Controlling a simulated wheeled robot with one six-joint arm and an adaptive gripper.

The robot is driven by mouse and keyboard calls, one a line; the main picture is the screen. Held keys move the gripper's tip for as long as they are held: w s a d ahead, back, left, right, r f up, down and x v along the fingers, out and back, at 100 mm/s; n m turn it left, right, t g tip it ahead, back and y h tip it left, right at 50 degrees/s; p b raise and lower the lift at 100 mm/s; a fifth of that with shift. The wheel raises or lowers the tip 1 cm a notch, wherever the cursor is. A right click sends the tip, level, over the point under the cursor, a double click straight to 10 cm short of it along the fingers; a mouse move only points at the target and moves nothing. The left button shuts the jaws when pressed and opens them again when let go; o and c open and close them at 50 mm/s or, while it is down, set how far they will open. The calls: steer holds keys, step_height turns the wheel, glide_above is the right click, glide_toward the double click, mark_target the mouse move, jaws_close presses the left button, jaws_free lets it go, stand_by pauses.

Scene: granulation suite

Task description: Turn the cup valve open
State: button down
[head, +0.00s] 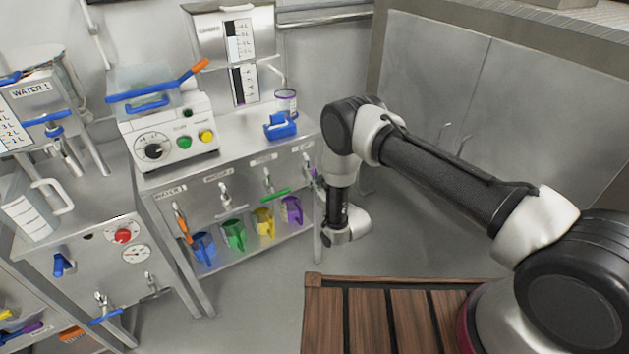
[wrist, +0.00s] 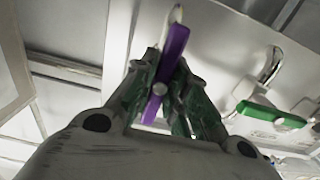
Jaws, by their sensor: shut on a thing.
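The valve with the purple handle (wrist: 174,52) is at the right end of the row of taps on the bench front. Its small label is too blurred to read for sure. In the wrist view my gripper (wrist: 160,90) has its green-padded fingers on both sides of the handle, shut on it. The handle runs up the picture, tilted a little right. In the head view only a sliver of purple handle (head: 316,185) shows beside my arm, and my fingers are hidden behind my wrist.
A green-handled tap (wrist: 270,113) is just right in the wrist view. Blue, green, yellow and purple jugs (head: 291,210) stand on the shelf below the taps. A slatted wooden platform (head: 385,315) is in front. The floor between is clear.

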steer(key=shift+f, duration=0.1)
steer(key=c, duration=1.4)
jaws_free()
steer(key=shift+o, duration=0.2)
steer(key=v, duration=1.2)
